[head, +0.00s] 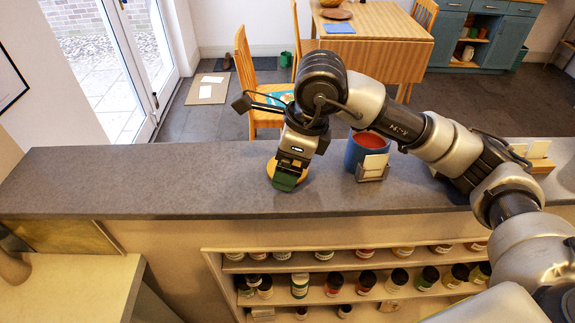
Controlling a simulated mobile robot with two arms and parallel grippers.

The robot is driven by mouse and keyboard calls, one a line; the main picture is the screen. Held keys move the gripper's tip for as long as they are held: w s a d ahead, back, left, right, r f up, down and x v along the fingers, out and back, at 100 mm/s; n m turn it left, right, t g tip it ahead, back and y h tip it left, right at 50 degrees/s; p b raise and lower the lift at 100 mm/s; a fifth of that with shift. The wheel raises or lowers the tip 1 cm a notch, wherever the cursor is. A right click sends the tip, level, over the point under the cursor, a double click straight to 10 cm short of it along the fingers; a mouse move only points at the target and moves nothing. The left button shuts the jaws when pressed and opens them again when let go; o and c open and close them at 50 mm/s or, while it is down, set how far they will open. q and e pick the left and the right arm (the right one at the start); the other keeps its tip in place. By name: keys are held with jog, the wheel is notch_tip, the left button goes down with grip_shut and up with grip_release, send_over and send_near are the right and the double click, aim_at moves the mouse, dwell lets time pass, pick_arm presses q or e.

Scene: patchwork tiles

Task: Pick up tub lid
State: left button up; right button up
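A round tan-yellow disc (271,168), which may be the tub lid, is on the grey counter, partly hidden behind my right gripper (288,176). The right gripper points down in front of and over the disc. A dark green piece (284,182) shows at its fingertips; I cannot tell whether it is part of the gripper or a separate thing. Whether the fingers are open or shut, or touch the disc, is not clear. A blue tub (353,155) with a reddish top stands to the right on the counter. My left gripper is not in view.
A small card holder (371,171) stands against the tub's front. More cards in a wooden holder (540,160) are at the counter's right. The counter (130,180) is clear on the left. Shelves of jars (330,285) lie below its front edge.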

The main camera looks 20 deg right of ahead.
jog(key=c, duration=0.6)
jog(key=shift+o, duration=0.2)
jog(key=shift+r, duration=0.1)
